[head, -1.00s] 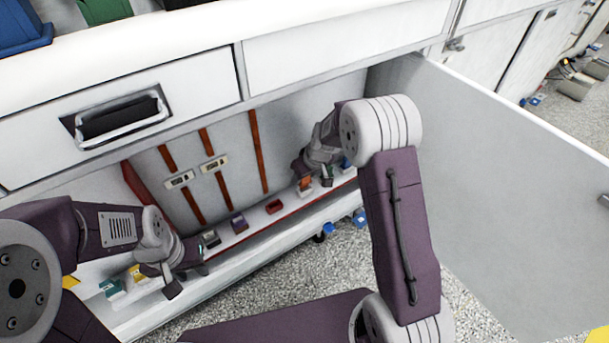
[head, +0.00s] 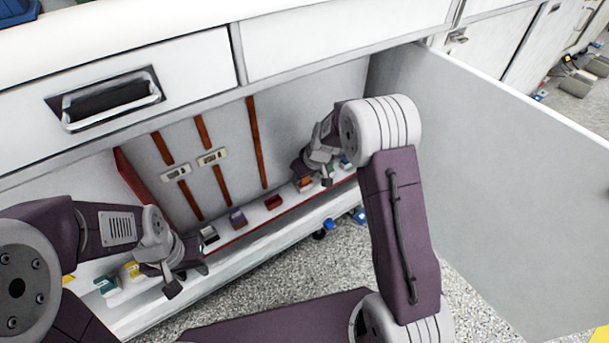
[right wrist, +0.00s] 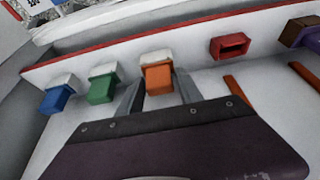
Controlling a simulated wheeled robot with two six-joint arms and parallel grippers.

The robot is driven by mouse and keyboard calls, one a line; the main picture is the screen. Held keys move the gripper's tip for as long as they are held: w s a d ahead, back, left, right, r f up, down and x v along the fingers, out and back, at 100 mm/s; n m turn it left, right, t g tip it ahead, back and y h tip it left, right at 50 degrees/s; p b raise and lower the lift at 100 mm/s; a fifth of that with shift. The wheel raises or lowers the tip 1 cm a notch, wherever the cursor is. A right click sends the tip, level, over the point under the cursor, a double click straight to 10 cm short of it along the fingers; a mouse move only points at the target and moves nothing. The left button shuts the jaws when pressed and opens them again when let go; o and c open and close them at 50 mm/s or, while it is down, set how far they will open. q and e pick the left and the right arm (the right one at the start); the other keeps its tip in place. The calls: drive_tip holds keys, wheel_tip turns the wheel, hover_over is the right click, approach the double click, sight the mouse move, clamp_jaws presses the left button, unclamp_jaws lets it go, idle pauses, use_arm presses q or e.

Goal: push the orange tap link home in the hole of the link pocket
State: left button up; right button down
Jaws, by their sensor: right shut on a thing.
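The orange tap link (right wrist: 157,78) is between the two fingers of my right gripper (right wrist: 158,90) in the right wrist view. Its upper end meets a white block (right wrist: 155,57) on the red-edged ledge; how deep it sits is hidden. In the head view the orange link (head: 304,184) shows just below my right gripper (head: 318,180), inside the cabinet. A red block (right wrist: 230,46) with a dark open slot is to its right in the wrist view. I cannot tell which block is the link pocket. My left gripper (head: 187,281) is open and empty at the ledge's left end.
Green (right wrist: 102,89) and blue (right wrist: 56,99) pieces in white blocks stand left of the orange one. A purple block (head: 237,217) and teal (head: 105,287) and yellow (head: 132,269) pieces line the ledge. The open cabinet door (head: 490,190) bounds the right.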

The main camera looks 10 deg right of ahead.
drive_tip(key=shift+f, duration=0.2)
drive_tip(key=c, duration=0.7)
unclamp_jaws()
drive_tip(key=p+v, duration=0.5)
drive_tip(key=v, duration=0.4)
